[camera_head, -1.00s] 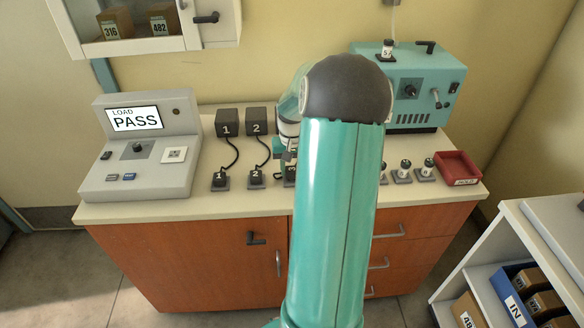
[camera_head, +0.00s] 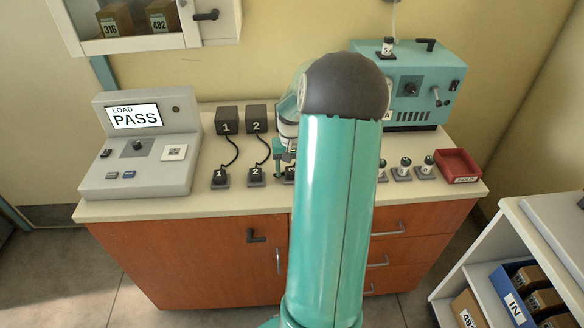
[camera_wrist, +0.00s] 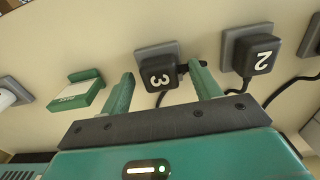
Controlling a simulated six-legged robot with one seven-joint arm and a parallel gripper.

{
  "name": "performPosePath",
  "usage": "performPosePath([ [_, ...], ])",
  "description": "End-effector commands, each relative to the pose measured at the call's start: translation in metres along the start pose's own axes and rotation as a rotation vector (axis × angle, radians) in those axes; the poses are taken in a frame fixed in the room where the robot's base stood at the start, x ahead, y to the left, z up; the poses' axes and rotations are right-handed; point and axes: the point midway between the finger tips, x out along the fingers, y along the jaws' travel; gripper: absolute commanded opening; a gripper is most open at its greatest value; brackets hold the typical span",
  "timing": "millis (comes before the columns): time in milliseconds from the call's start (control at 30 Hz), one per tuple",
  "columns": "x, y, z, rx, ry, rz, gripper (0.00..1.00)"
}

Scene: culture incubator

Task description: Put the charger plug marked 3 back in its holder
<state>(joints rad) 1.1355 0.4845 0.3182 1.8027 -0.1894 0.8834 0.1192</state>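The black plug marked 3 (camera_wrist: 159,79) sits at its grey holder plate (camera_wrist: 154,50) in the wrist view, set much like its neighbour, the plug marked 2 (camera_wrist: 256,56). Whether it is fully seated cannot be told. My gripper (camera_wrist: 162,72) is open, with one green finger on each side of plug 3 and a visible gap to it on both sides. In the head view my arm hides most of the gripper and plug 3; only a dark part of the plug (camera_head: 290,174) shows beside it.
Plugs 1 (camera_head: 219,178) and 2 (camera_head: 255,175) stand left with cables to black boxes. A green labelled block (camera_wrist: 75,92) lies beside plug 3. Several capped vials (camera_head: 402,170) and a red tray (camera_head: 458,164) are right. A tester reading PASS (camera_head: 136,118) stands left.

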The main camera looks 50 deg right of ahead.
Motion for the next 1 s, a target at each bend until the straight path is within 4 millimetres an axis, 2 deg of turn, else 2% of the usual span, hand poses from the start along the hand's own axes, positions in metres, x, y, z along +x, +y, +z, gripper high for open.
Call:
performPosePath([
  [167, -0.003, 0.0, 0.0, 0.0, 0.0, 0.0, 0.63],
  [267, -0.011, 0.0, -0.001, 0.0, 0.002, 0.0, 0.63],
  [367, -0.028, -0.001, -0.001, 0.0, 0.004, 0.001, 0.63],
  [700, -0.102, 0.0, -0.001, -0.001, 0.004, 0.001, 0.63],
  [833, -0.124, 0.0, -0.001, 0.001, 0.003, 0.0, 0.63],
  [1000, -0.137, 0.0, 0.0, 0.0, 0.0, 0.0, 0.63],
])
